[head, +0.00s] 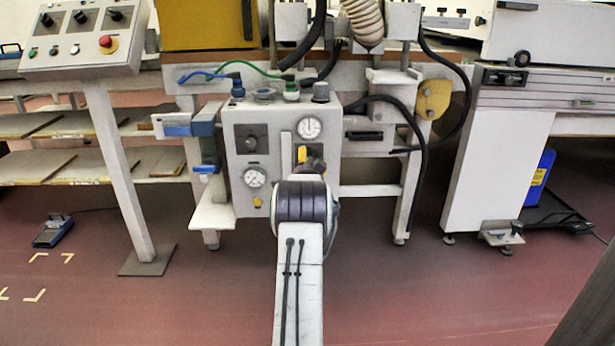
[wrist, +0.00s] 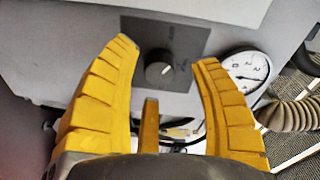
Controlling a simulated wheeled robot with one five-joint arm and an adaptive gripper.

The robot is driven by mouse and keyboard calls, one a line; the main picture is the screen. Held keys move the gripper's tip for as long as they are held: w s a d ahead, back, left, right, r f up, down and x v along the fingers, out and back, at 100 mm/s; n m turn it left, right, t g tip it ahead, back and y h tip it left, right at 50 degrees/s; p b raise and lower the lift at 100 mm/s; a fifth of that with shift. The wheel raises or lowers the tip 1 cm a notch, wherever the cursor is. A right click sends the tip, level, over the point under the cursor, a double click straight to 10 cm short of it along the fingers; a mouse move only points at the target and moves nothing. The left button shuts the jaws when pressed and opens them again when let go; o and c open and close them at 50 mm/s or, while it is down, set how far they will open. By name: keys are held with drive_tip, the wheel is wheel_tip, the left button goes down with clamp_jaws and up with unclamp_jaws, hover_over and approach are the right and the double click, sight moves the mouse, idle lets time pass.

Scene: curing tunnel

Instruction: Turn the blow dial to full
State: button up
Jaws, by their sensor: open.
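In the wrist view a round dark dial (wrist: 159,68) sits on a dark square plate (wrist: 185,38) on a grey panel. A pale mark shows on the right part of its face. My gripper (wrist: 163,54) is open, its yellow fingers spread left and right of the dial with gaps on both sides. I cannot tell how far in front of it they are. In the head view my gripper (head: 302,156) is in front of the grey control box, largely hidden by my arm. A dark plate with a knob (head: 251,139) shows left of it; I cannot tell whether it is the same dial.
The control box (head: 236,195) carries an upper gauge (head: 310,127) and a lower gauge (head: 255,178). A gauge (wrist: 247,68) is close to the right finger. Black hoses (head: 415,130) hang at the right. A button console (head: 85,45) stands left. Floor in front is open.

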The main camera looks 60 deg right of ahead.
drive_tip(key=v, duration=0.9)
drive_tip(key=shift+a, duration=0.4)
drive_tip(key=shift+s+r, duration=0.1)
drive_tip(key=shift+s, duration=0.05)
